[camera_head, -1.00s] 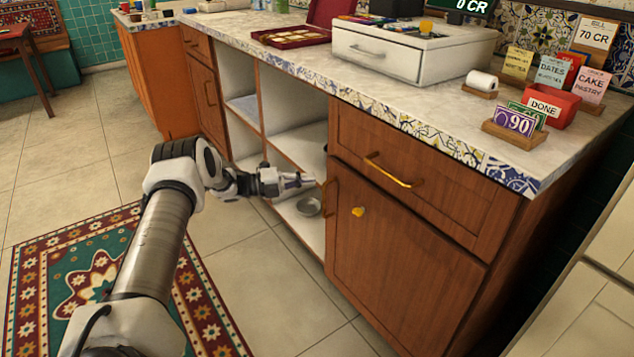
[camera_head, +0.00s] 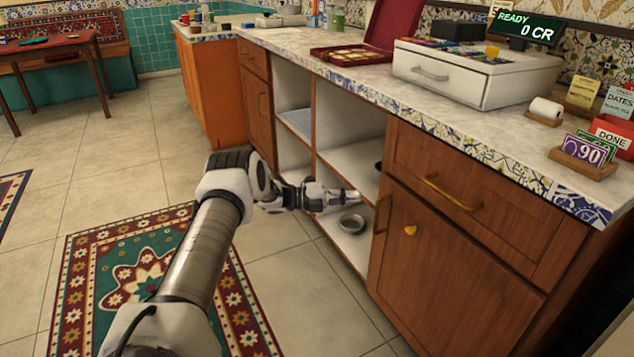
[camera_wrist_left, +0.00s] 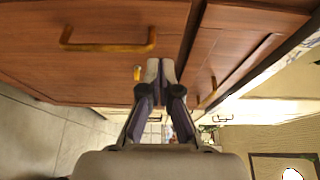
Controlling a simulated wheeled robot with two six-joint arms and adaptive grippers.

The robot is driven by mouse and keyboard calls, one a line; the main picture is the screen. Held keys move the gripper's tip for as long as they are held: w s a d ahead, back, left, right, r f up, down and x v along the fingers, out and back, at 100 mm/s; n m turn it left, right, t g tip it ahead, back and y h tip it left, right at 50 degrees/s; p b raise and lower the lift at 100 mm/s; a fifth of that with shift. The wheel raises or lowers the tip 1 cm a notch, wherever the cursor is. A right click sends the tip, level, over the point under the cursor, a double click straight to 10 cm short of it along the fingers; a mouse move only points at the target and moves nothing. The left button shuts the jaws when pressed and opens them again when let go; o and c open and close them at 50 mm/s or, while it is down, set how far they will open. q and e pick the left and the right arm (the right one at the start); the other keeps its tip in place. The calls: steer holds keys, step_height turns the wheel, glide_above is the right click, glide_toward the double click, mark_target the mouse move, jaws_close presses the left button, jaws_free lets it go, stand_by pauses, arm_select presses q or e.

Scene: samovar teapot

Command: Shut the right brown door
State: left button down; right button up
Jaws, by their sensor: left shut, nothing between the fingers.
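The right brown door (camera_head: 440,265) is the wooden panel under the drawer at the right end of the counter. It looks flush with the cabinet front. It has a brass handle (camera_head: 381,214) at its left edge and a yellow key or knob (camera_head: 411,231). My left gripper (camera_head: 356,197) is shut and empty, just left of the handle in front of the open shelves, apparently apart from the door. In the left wrist view its fingers (camera_wrist_left: 160,70) are together, with the door (camera_wrist_left: 90,75) and its handle (camera_wrist_left: 105,47) beyond them. My right gripper is not visible.
Open white shelves (camera_head: 297,125) with a metal bowl (camera_head: 352,223) are left of the door. The drawer (camera_head: 470,195) above has a brass handle. The marble counter holds a white cash drawer (camera_head: 480,75). A patterned rug (camera_head: 130,275) and clear tiled floor lie in front.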

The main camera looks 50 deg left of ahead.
arm_select(q)
steer(key=a+b, duration=0.7)
steer(key=a, duration=0.3)
steer(key=shift+w, duration=0.25)
